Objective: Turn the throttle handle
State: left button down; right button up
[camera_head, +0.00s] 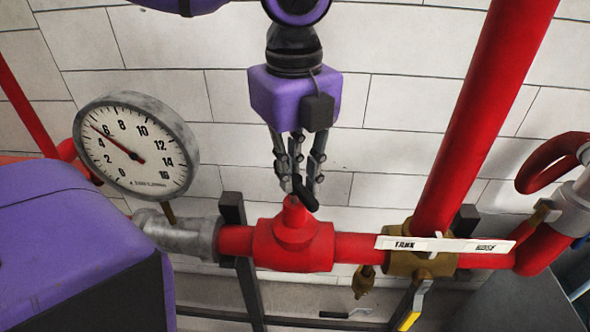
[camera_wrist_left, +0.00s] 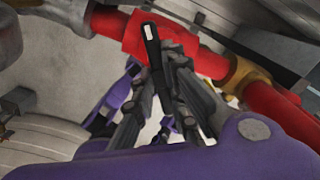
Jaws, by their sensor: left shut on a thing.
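The throttle handle (camera_head: 305,193) is a small black lever on top of a red pipe tee (camera_head: 293,242), in the middle of the head view. My left gripper (camera_head: 299,184) comes down from above, its fingers shut around the handle. In the left wrist view the black handle (camera_wrist_left: 152,48) stands up between the fingers of my left gripper (camera_wrist_left: 165,70), with a pale patch near its end. The fingers hide part of the handle and its stem. My right gripper does not show in either view.
A round pressure gauge (camera_head: 136,146) stands at the left. A brass valve (camera_head: 407,262) with a yellow-tipped lever (camera_head: 409,319) and a white label plate (camera_head: 446,244) sits right of the tee. A thick red pipe (camera_head: 480,120) rises at the right. A white brick wall (camera_head: 400,100) is behind.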

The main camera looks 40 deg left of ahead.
aim_at(294, 180)
pick_arm(q)
jog(key=c, duration=1.8)
grip_release()
jog(key=shift+o, duration=0.2)
notch_tip(294, 180, up, 12)
jog(key=shift+s+d, duration=0.1)
